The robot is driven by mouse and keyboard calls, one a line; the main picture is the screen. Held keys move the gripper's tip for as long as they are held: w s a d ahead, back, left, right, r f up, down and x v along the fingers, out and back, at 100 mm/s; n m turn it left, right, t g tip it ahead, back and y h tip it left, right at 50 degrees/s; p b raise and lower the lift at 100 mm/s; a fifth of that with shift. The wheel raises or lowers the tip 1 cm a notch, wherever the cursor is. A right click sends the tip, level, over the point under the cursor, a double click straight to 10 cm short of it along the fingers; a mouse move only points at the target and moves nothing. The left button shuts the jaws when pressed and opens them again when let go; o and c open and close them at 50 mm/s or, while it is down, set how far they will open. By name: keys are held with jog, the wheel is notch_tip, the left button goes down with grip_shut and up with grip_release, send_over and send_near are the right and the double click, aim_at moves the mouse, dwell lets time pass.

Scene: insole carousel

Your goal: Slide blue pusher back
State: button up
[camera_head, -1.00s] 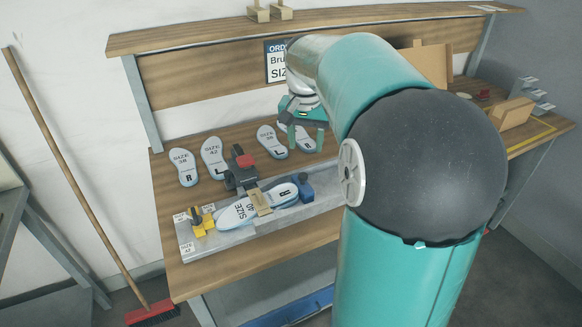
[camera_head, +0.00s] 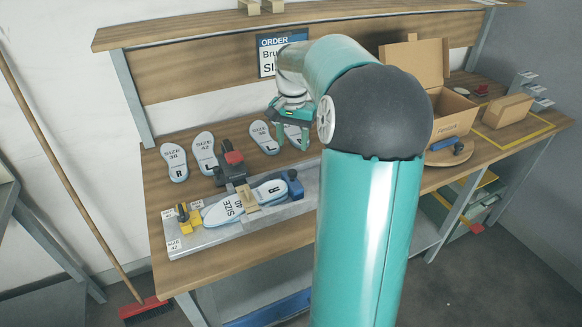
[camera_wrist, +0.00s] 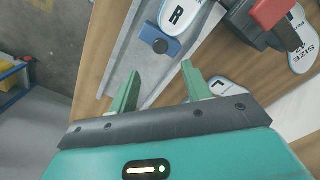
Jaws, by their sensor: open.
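My gripper (camera_head: 290,118) hangs above the back of the bench, behind the fixture. In the wrist view my gripper (camera_wrist: 160,85) is open and empty, its two green fingers apart and not touching the pusher.
A black clamp with a red top (camera_head: 233,162) stands behind the fixture. A yellow stop (camera_head: 187,218) is at its left end. Loose insoles (camera_head: 174,162) lie along the back. An open cardboard box (camera_head: 452,112) stands at the right.

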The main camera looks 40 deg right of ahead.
aim_at(292, 171)
notch_tip(292, 171, down, 10)
jog(key=shift+f, duration=0.2)
jog(key=shift+c, duration=0.2)
grip_shut()
